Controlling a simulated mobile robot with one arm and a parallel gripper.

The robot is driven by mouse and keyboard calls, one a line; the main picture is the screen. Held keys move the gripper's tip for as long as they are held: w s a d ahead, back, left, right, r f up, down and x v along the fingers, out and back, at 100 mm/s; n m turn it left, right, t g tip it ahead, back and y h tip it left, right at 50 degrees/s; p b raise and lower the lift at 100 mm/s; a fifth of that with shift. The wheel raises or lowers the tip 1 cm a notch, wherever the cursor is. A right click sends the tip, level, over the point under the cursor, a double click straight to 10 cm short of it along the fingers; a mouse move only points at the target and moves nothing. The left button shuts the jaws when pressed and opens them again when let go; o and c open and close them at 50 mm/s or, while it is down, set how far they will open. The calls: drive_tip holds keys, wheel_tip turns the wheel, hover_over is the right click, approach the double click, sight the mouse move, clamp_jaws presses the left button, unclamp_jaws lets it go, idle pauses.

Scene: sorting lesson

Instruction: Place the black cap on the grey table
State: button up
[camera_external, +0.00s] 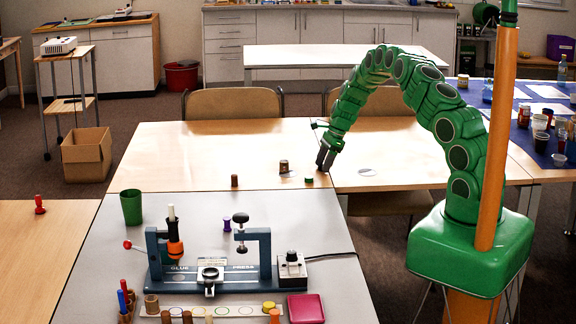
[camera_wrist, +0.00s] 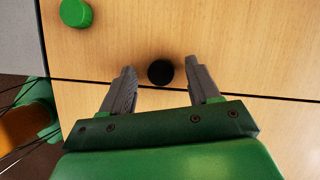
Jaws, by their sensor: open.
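The black cap (camera_wrist: 160,73) lies on the wooden table (camera_wrist: 240,50) close to the dark seam between two tabletops. In the wrist view it sits between the fingertips of my gripper (camera_wrist: 160,67), with gaps on both sides. The fingers are open and hold nothing. In the external view my gripper (camera_external: 324,164) points down low over the wooden table, and I cannot make out the black cap there. The grey table (camera_external: 95,250) is in the foreground; its edge also shows at the top left of the wrist view (camera_wrist: 18,30).
A green cap (camera_external: 308,180) lies near my gripper, also in the wrist view (camera_wrist: 76,13). Brown pieces (camera_external: 284,167) stand nearby. The grey table holds a green cup (camera_external: 131,207), a glue press (camera_external: 210,262) and a maroon box (camera_external: 306,308). Its right front part is bare.

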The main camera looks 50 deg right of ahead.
clamp_jaws()
idle(0.3)
drive_tip(key=shift+r, duration=0.1)
drive_tip(key=shift+r, duration=0.25)
wheel_tip(320, 180, up, 2)
drive_tip(key=shift+w+r, duration=0.1)
drive_tip(key=shift+r, duration=0.05)
drive_tip(key=s+a+r, duration=0.4)
drive_tip(key=s+r, duration=0.6)
drive_tip(key=s, duration=0.3)
drive_tip(key=shift+s+a, duration=0.2)
drive_tip(key=shift+s, duration=0.05)
